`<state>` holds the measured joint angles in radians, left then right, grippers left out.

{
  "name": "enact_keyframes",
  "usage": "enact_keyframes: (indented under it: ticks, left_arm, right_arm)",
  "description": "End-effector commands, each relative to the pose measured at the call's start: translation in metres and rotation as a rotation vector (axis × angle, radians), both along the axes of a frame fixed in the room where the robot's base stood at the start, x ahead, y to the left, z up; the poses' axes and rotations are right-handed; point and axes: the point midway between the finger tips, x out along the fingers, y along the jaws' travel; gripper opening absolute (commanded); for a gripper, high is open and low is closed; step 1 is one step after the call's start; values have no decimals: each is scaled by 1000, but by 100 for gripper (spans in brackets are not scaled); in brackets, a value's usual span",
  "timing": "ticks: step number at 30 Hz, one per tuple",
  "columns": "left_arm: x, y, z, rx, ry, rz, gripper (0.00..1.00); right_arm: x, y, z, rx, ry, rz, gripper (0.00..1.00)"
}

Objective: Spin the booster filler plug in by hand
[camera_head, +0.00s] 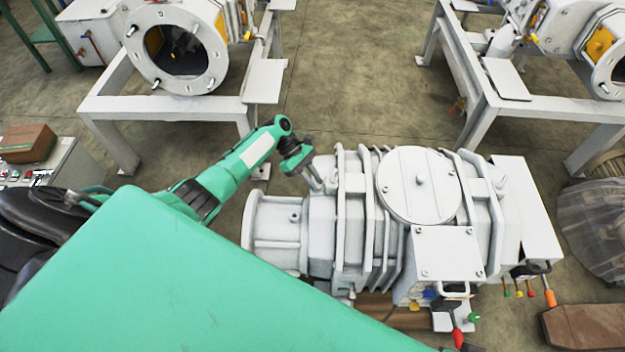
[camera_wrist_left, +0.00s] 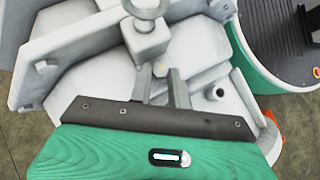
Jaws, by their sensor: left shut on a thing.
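The white booster (camera_head: 350,215) lies across the middle of the head view, with a round bolted lid on top. My left gripper (camera_head: 318,178) reaches its upper left side from the left. In the left wrist view, my left gripper (camera_wrist_left: 161,76) has its two grey fingers close together, shut on a small brass-coloured plug (camera_wrist_left: 160,69) at the fingertips. The plug is at the booster's white casing (camera_wrist_left: 195,55). Whether it sits in a threaded hole, and how deep, cannot be told. In the head view the plug is hidden. My right gripper is not in view.
A lifting eye (camera_wrist_left: 145,10) on a block stands close beyond the fingers. Coloured-handled tools, including an orange one (camera_head: 549,298), are at the booster's right end. White frames with other pumps (camera_head: 180,45) stand behind. Open floor (camera_head: 335,70) lies between them.

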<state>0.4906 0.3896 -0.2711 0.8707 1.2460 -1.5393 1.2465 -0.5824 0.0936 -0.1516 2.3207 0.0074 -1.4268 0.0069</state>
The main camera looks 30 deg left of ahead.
Motion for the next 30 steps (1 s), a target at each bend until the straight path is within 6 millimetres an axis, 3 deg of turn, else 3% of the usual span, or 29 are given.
enact_keyframes:
  ticks: [12,13,16,30]
  left_arm:
    - [0,-1,0,-1,2,-8,0]
    - [0,-1,0,-1,2,-8,23]
    - [0,-1,0,-1,1,-8,41]
    - [2,-1,1,-2,-4,0,41]
  right_arm:
    - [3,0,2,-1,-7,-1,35]
    - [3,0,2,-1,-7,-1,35]
    - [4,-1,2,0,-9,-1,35]
    - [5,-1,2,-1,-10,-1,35]
